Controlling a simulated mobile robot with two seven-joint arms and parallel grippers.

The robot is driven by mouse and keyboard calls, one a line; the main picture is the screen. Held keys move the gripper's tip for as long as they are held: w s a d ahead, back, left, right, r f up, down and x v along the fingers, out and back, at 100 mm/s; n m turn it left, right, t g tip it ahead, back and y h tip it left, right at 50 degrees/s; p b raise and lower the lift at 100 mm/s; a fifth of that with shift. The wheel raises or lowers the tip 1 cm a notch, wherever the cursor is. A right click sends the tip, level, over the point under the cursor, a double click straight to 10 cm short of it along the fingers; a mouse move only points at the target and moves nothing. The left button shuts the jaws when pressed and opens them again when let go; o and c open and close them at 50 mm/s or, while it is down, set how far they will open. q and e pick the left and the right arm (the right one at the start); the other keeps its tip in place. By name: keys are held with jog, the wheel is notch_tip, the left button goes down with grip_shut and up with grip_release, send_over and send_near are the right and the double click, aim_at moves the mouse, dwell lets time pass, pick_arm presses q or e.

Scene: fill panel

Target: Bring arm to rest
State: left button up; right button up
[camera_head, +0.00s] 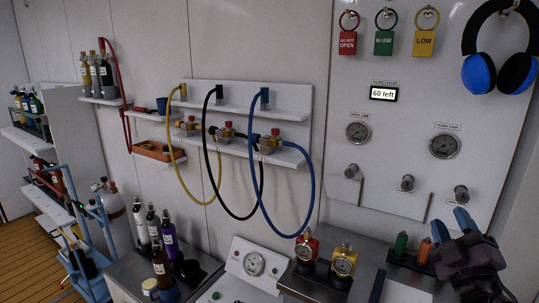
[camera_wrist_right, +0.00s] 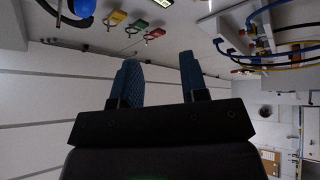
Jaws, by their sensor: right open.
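My right gripper (camera_head: 466,220) is at the lower right of the head view, in front of the wall panel. Its two blue fingers stand apart and point up, with nothing between them. In the right wrist view the same fingers (camera_wrist_right: 160,80) are parallel with an empty gap between them. My left gripper is not in view.
Red (camera_head: 307,248) and yellow (camera_head: 344,262) gauge units stand on the grey bench left of my gripper. Green (camera_head: 401,243) and orange (camera_head: 424,250) cylinders stand close beside it. Yellow, black and blue (camera_head: 257,180) hoses hang from shelves. Headphones (camera_head: 498,68) hang above.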

jog(key=s+d+f+m+g+h, duration=0.15)
jog(key=s+f+m+g, duration=0.3)
jog(key=f, duration=0.45)
jog(key=s+f+m+g+h, duration=0.2)
jog(key=s+f+m+g, duration=0.3)
jog(key=f, duration=0.4)
jog(key=s+a+f+g+y, duration=0.2)
jog(key=s+a+f+g, duration=0.15)
jog(key=s, duration=0.25)
jog(key=s+a+f+m+g+y, duration=0.1)
jog(key=s+a+f+g, duration=0.1)
jog(key=s+f+g, duration=0.3)
jog(key=s+a+f+g+y, duration=0.1)
jog(key=s+a+f+y, duration=0.15)
jog(key=s, duration=0.45)
jog(key=w+f+t, duration=0.8)
jog(key=f, duration=0.2)
jog(key=shift+d+f+n, duration=0.25)
jog(key=shift+d+n, duration=0.05)
jog(key=shift+n, duration=0.05)
jog(key=shift+d, duration=0.1)
